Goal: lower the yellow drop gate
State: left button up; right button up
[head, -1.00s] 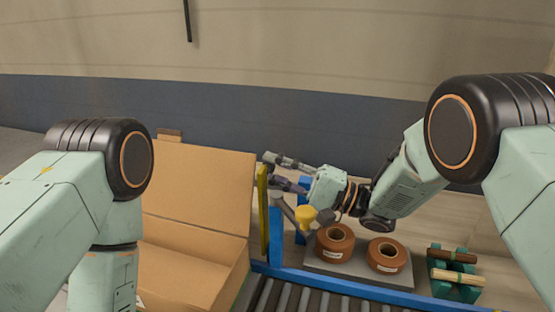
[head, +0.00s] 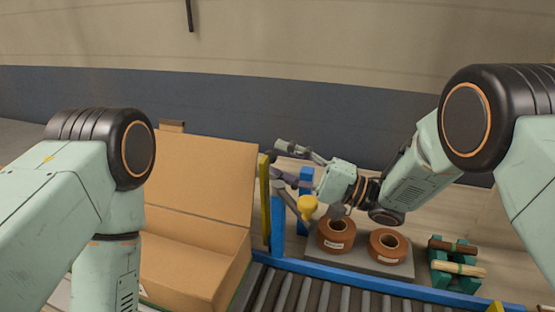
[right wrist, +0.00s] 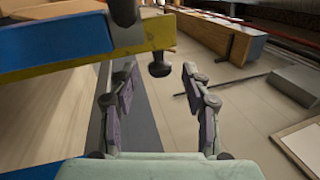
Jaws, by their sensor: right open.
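The yellow drop gate shows as an upright narrow yellow bar (head: 265,205) beside a blue post (head: 277,222) at the conveyor. In the right wrist view the yellow bar (right wrist: 85,65) crosses the upper left, with a black knob (right wrist: 159,66) near its end. My right gripper (head: 278,162) is open and empty, above and close to the gate. In the right wrist view its fingers (right wrist: 160,78) are spread, with the knob appearing between their tips; contact cannot be told. A yellow rounded piece (head: 307,207) lies below my right wrist. My left gripper is out of view.
An open cardboard box (head: 195,235) stands left of the gate. Rollers (head: 320,297) with a blue rail (head: 370,287) run in front. Two brown rolls (head: 337,235) (head: 388,246) sit on a grey plate (head: 355,260). A green rack (head: 457,268) holds turned wood pieces at right.

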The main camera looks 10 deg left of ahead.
jog(key=v, duration=1)
jog(key=shift+d, duration=0.25)
jog(key=shift+s+f, duration=0.1)
jog(key=shift+s, duration=0.05)
